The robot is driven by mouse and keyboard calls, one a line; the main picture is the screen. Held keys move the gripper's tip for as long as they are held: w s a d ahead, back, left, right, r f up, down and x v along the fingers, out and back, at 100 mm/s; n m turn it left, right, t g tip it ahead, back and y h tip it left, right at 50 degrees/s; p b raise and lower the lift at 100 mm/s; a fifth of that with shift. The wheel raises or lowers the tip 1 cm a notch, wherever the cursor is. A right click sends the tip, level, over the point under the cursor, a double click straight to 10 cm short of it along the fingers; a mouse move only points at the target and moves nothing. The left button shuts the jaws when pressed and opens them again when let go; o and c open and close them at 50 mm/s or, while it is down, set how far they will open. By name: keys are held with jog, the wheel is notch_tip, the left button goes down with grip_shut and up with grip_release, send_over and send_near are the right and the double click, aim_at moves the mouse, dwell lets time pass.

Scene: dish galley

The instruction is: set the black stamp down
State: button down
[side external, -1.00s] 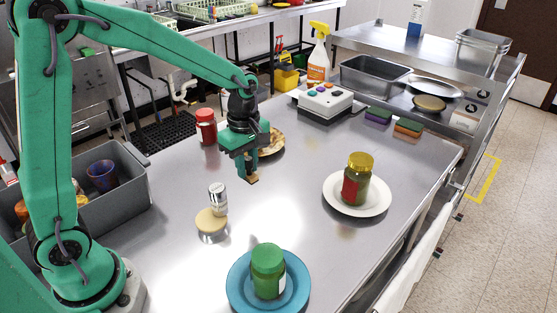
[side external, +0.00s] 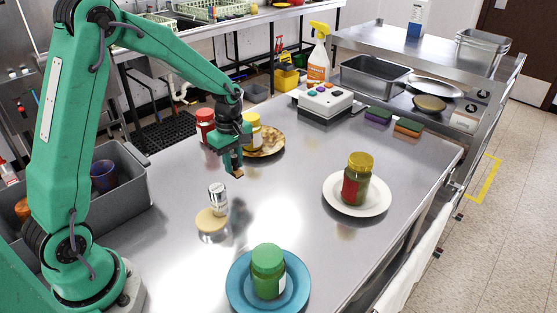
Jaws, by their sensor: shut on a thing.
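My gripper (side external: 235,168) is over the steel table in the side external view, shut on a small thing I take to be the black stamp. Only a small tan-brown end (side external: 238,174) of it shows below the fingertips. The fingers hide the rest, and I see no black part clearly. The held piece looks close above the table; I cannot tell whether it touches. Bare steel table top (side external: 275,190) lies below and to the right of it.
A shaker (side external: 217,200) stands by a tan disc (side external: 208,223) in front. Behind are a yellow-lidded jar (side external: 252,134) on a brown plate (side external: 270,143) and a red jar (side external: 205,125). A blue plate (side external: 237,290) and white plate (side external: 338,200) hold jars. A grey bin (side external: 120,208) stands left.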

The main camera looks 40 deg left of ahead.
jog(key=shift+w+a+f, duration=0.15)
jog(key=shift+a+f, duration=0.15)
jog(key=shift+a, duration=0.2)
jog(key=shift+w+a+f, duration=0.15)
jog(key=shift+a+f, duration=0.15)
jog(key=shift+a, duration=0.15)
jog(key=shift+f, duration=2)
jog(key=shift+f, duration=0.1)
jog(key=c, duration=1.3)
grip_release()
jog(key=shift+o, duration=0.2)
notch_tip(320, 180, up, 12)
